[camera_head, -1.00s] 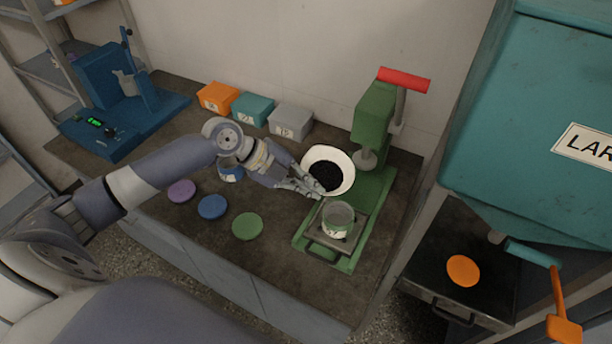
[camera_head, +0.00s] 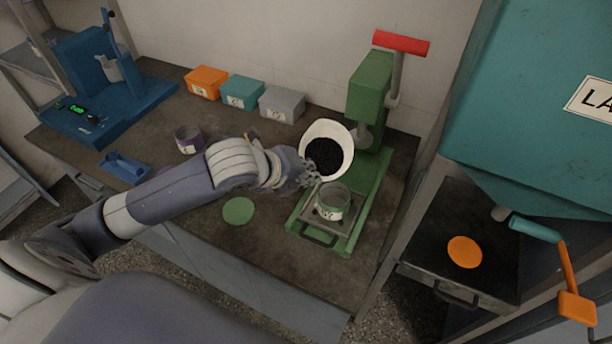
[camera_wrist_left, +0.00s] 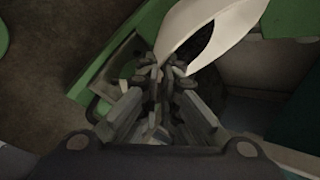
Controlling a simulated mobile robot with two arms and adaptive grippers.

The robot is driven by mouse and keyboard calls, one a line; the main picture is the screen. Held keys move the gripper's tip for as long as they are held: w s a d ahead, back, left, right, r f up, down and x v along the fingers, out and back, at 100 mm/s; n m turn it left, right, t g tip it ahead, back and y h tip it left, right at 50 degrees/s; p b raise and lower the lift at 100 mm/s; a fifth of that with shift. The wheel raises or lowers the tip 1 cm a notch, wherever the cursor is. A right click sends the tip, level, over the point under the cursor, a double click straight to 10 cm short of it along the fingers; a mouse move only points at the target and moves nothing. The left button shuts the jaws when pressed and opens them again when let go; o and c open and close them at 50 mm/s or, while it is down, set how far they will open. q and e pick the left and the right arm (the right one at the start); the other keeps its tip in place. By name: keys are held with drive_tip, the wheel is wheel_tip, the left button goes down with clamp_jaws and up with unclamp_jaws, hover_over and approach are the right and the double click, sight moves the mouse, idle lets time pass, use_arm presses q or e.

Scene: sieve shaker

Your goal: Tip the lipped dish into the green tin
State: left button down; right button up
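The lipped dish (camera_head: 341,135) is white and holds black granules. My left gripper (camera_head: 308,176) is shut on its near left rim and holds it above the green press, tilted toward the front. In the left wrist view the gripper (camera_wrist_left: 163,72) has its fingers closed on the edge of the white dish (camera_wrist_left: 215,22). The green tin (camera_head: 333,202) stands open on the press's plate, below and in front of the dish. I cannot see granules falling. My right gripper is in neither view.
The green press (camera_head: 370,100) with a red handle stands behind the tin. A green lid (camera_head: 238,211) lies to the left on the bench. Orange, teal and grey boxes (camera_head: 282,104) line the wall. A large teal machine (camera_head: 540,110) is at the right.

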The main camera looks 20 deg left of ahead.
use_arm(q)
drive_tip(key=shift+s+d+f+m+t+y+b, duration=0.35)
drive_tip(key=shift+d+f+m+t+y+b, duration=0.1)
drive_tip(key=shift+m+t+y+b, duration=0.6)
drive_tip(key=shift+s+d+f+m+t+y+b, duration=0.4)
drive_tip(key=shift+d+m+t+y+b, duration=0.15)
drive_tip(key=shift+t+b, duration=0.5)
drive_tip(key=shift+s+d+f+m+t+y+b, duration=0.4)
drive_tip(key=shift+m+t+y+b, duration=0.45)
drive_tip(key=shift+t, duration=0.45)
drive_tip(key=n+g+p, duration=0.1)
drive_tip(key=p, duration=0.3)
drive_tip(key=a+r+n+g+h+p, duration=0.1)
drive_tip(key=p, duration=0.4)
drive_tip(key=shift+w+r+g+h, duration=0.2)
drive_tip(key=shift+w+g+h, duration=0.1)
drive_tip(key=shift+w, duration=0.1)
